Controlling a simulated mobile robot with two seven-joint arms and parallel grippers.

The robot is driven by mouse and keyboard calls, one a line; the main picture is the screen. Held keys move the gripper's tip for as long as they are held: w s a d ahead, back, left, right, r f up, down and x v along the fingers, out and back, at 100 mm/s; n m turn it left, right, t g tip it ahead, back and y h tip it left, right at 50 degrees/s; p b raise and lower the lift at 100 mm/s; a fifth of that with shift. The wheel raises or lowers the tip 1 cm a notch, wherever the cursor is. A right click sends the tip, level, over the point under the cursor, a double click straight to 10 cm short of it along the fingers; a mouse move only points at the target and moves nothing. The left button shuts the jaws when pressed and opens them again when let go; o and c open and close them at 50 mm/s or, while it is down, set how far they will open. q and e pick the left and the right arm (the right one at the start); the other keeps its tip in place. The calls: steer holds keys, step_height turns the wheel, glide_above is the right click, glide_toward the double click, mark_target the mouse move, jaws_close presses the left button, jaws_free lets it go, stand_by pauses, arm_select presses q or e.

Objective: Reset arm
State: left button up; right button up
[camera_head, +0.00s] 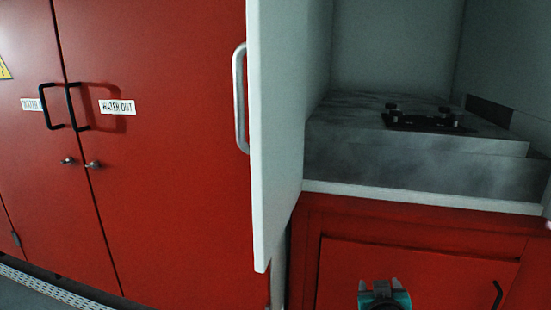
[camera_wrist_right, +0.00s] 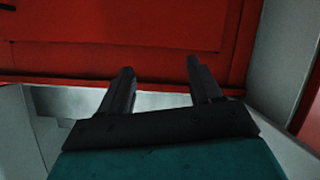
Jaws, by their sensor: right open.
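My right gripper (camera_head: 383,288) shows at the bottom of the head view, in front of the red lower cabinet panel (camera_head: 410,270). In the right wrist view its two dark fingers (camera_wrist_right: 160,85) stand apart with nothing between them. A red panel (camera_wrist_right: 130,25) lies beyond the fingertips in that view. My left gripper is not in view.
An open pale cabinet door (camera_head: 280,130) with a metal handle (camera_head: 240,98) stands left of my right gripper. Right of it, a grey block (camera_head: 400,165) carries a black fixture (camera_head: 428,121). Closed red doors (camera_head: 170,180) fill the left.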

steer(key=s+a+f+n+y, duration=0.1)
steer(key=s+f, duration=0.3)
steer(key=s, duration=0.4)
steer(key=s+a+f+n+g+y+p, duration=0.1)
steer(key=s+a+f+y, duration=0.1)
steer(key=s, duration=0.7)
steer(key=s+a+f+g+y, duration=0.1)
steer(key=s+a+f+y, duration=0.1)
steer(key=s+f, duration=0.4)
steer(key=shift+s+n+y, duration=0.4)
steer(key=shift+s, duration=0.75)
steer(key=shift+a, duration=0.1)
steer(key=shift+c, duration=0.3)
